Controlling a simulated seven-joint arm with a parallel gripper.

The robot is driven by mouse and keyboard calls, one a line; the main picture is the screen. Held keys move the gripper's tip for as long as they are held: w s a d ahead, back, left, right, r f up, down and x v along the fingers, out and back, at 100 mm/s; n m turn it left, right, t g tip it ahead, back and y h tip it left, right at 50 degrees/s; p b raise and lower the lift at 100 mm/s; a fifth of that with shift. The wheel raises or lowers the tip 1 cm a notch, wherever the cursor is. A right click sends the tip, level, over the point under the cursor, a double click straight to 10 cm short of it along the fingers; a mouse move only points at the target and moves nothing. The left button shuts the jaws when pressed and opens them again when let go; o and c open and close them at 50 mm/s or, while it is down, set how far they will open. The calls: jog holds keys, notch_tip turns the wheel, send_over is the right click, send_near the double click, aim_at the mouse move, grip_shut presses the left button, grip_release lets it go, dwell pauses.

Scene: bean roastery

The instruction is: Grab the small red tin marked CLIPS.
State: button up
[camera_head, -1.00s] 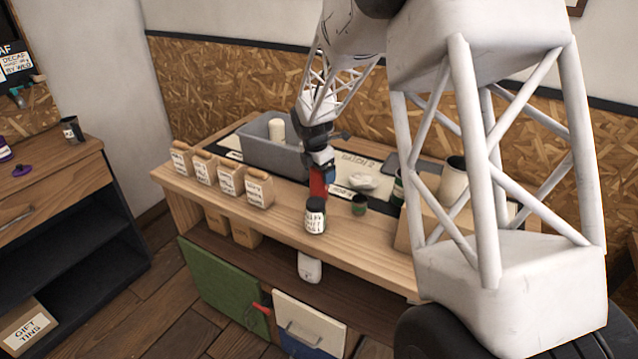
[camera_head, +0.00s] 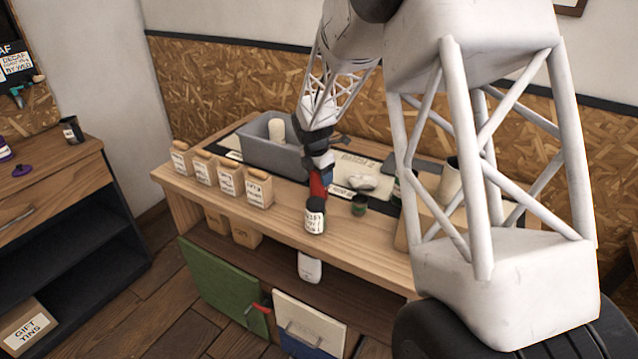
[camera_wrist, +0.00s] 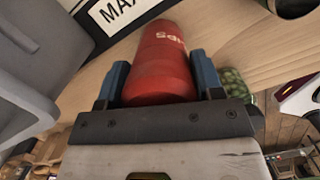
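The small red tin (camera_wrist: 160,66) is between the two blue fingers of my gripper (camera_wrist: 160,84) in the wrist view. A finger lies against each side of it, with no clear gap. Only the last letters of its white marking show, at the upper right. In the head view the tin (camera_head: 318,184) is a red patch under my gripper (camera_head: 319,168), partly hidden by the dark-lidded jar in front. I cannot tell whether it touches the bench.
The dark-lidded white-labelled jar (camera_head: 315,218) stands close in front. A grey bin (camera_head: 258,150) is behind left, and several labelled tan bags (camera_head: 229,180) line the bench's left.

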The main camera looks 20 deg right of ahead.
jog(key=c, duration=0.4)
jog(key=shift+c, duration=0.2)
jog(key=shift+r, duration=5.05)
